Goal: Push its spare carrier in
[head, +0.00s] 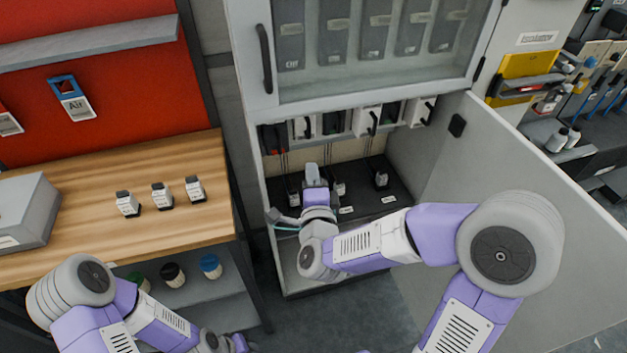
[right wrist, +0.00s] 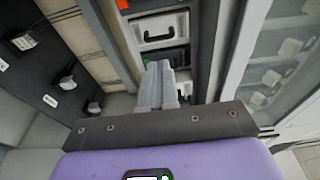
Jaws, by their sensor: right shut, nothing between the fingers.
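A row of bays runs under the glass front of the tall cabinet (head: 250,150). A white carrier with a black handle (head: 305,127) sits at the left and also shows in the right wrist view (right wrist: 160,30). A middle carrier (head: 366,121) and a right carrier (head: 419,112) also have black handles and seem to stick out further. I cannot tell which is the spare. My right gripper (head: 313,174) is shut and empty, below and in front of the row; its fingers (right wrist: 160,85) point toward the bays. My left gripper (head: 236,344) is at the bottom edge, its fingers unclear.
Small dark-and-white units (head: 381,180) stand on the black shelf (head: 395,197) under the bays. The cabinet door (head: 480,170) stands open at the right.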

